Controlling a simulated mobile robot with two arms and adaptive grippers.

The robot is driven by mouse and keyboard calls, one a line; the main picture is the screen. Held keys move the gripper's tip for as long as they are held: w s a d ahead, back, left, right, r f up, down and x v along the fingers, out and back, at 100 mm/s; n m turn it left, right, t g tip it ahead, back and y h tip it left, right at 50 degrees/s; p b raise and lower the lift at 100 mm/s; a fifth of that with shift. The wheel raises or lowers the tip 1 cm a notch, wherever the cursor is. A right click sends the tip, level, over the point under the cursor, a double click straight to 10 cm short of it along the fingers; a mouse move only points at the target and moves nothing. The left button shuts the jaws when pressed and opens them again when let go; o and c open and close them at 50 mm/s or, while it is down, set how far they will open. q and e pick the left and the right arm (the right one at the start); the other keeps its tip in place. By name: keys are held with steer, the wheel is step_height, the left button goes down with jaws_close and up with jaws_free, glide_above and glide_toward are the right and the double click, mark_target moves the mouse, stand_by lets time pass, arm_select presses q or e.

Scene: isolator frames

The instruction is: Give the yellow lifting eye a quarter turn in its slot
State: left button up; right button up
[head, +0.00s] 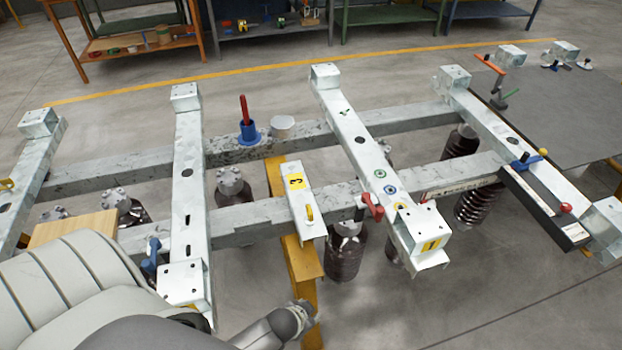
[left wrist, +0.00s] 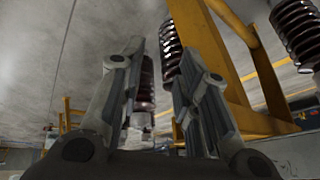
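The yellow lifting eye (head: 309,213) stands on a pale metal plate (head: 305,190) marked with a yellow "3" label, in the middle of the head view. Its slot is too small to make out. My left gripper (head: 297,314) is low in the head view, nearer to me than the plate and apart from the eye. In the left wrist view my left gripper (left wrist: 160,57) has its two fingers apart with nothing between them. The eye cannot be made out there. My right gripper is not in view.
Galvanised beams (head: 188,150) cross the frame, with dark ribbed insulators (head: 345,255) below. A yellow post (head: 302,262) stands beneath the plate, close to my left gripper. A red-handled tool in a blue holder (head: 249,131) stands behind. Open floor (head: 480,290) lies to the right.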

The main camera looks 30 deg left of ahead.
arm_select(q)
steer(key=w+d+r+m+t+h+p, duration=0.15)
steer(key=w+r+t, duration=0.35)
steer(key=w+r, duration=0.6)
steer(key=w+d+r+m+t+h, duration=0.2)
steer(key=w+d+r+m+t, duration=0.15)
steer(key=w+r, duration=0.75)
steer(key=d+r+m+g+h, duration=0.3)
steer(key=d+r+m+h, duration=0.7)
steer(key=d+r+m, duration=0.3)
steer(key=m+g+y+p, duration=0.2)
steer(key=m+g+y, duration=0.3)
steer(key=g+y, duration=0.7)
glide_above(309, 207)
steer(key=shift+t+y, duration=0.45)
steer(key=shift+y, duration=0.1)
step_height(309, 207, down, 5)
steer(key=shift+f, duration=0.2)
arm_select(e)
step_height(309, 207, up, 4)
arm_select(q)
steer(key=shift+f, duration=0.15)
step_height(309, 207, down, 10)
steer(key=b, duration=0.7)
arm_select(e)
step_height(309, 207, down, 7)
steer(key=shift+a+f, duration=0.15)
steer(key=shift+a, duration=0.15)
